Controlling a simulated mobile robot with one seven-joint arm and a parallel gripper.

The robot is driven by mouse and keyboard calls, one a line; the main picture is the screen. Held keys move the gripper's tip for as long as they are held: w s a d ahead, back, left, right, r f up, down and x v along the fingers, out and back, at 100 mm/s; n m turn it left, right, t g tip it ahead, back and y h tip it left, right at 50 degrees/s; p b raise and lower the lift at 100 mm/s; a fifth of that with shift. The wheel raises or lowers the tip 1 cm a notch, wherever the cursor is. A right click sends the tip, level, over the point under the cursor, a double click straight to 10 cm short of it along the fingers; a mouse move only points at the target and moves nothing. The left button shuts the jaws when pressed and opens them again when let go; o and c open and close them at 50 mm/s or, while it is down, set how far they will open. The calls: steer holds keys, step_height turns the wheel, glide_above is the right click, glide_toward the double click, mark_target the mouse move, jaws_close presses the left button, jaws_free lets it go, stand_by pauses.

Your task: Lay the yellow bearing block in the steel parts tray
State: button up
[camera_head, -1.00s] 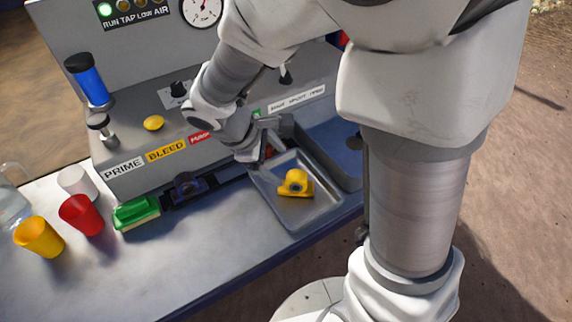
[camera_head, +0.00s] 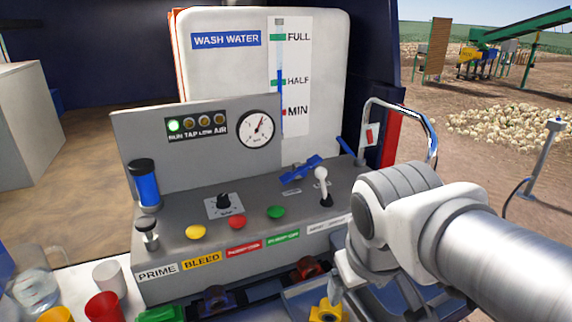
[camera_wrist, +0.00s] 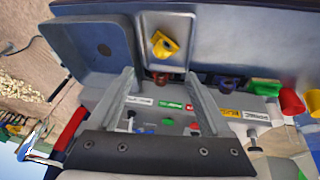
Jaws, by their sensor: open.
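The yellow bearing block (camera_wrist: 165,43) lies inside the steel parts tray (camera_wrist: 178,62) in the wrist view, on the tray floor. In the head view only the upper part of the block (camera_head: 326,312) shows at the bottom edge, and most of the tray is cut off. My gripper (camera_wrist: 160,74) is open, with nothing between its fingers, and apart from the block. In the head view the gripper (camera_head: 336,288) is partly hidden by my wrist, beside the control panel's front.
A grey control panel (camera_head: 185,262) with knobs and a lever (camera_head: 321,186) stands behind the tray. A red block (camera_head: 307,268) and a dark blue block (camera_head: 215,298) sit along its front. Cups (camera_head: 104,307) and a green sponge-like piece (camera_head: 160,314) are at left. A grey basin (camera_wrist: 100,48) adjoins the tray.

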steer(key=shift+s+r+m+t+y, duration=0.65)
steer(key=shift+s+r+m, duration=0.2)
steer(key=shift+s+m, duration=0.35)
steer(key=shift+r+p, duration=0.7)
